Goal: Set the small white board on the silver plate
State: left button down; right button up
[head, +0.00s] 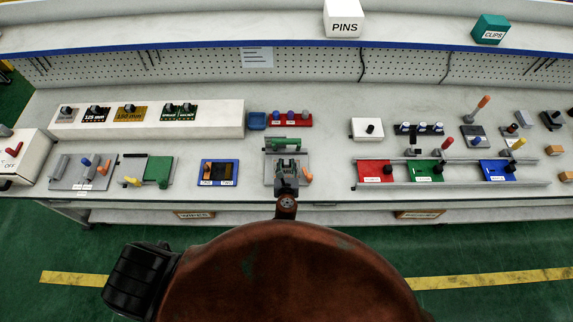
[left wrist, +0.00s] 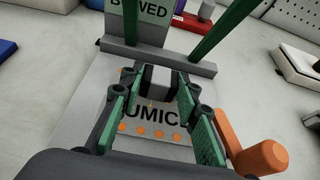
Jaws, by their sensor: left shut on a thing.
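My left gripper (head: 287,181) is over the silver plate (head: 270,172) at the bench's front middle. In the left wrist view the gripper (left wrist: 160,95) is shut on a small grey block between its fingers. Below the fingers is a pale board face (left wrist: 150,128) with partly hidden black lettering and a row of orange dots. It looks like the small white board, lying over the plate. The fingers hide much of it, so I cannot tell whether it rests flat. My right gripper is not in view.
A blue tray (head: 219,163) is to the left. Rails with red, green and blue carriers (head: 427,173) lie to the right.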

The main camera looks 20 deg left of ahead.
pick_arm(q)
jog(key=shift+f, duration=0.1)
jog(key=c, duration=1.4)
grip_release()
jog(key=v, duration=1.2)
